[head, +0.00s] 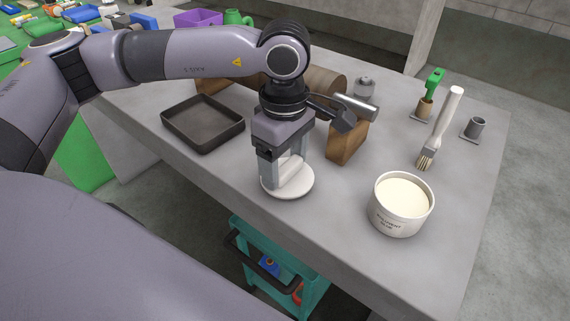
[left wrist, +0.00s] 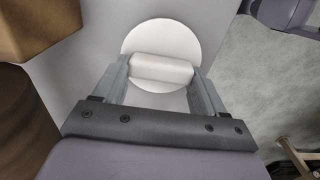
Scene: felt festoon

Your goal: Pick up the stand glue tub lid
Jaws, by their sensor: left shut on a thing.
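The glue tub lid (head: 299,190) is a white disc with a raised bar handle across its top. In the head view it is near the table's front edge, below my left gripper (head: 286,174). My left gripper points down and is shut on the bar handle. The left wrist view shows the lid (left wrist: 160,40) with a finger at each end of its bar, between the jaws of the gripper (left wrist: 160,75). I cannot tell whether the lid touches the table. The open glue tub (head: 399,219), full of cream glue, stands to the right. My right gripper is not in view.
A dark tray (head: 203,127) lies left of the gripper. A wooden roller on blocks (head: 346,142) stands behind it. A teal cart (head: 293,289) stands below the front edge.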

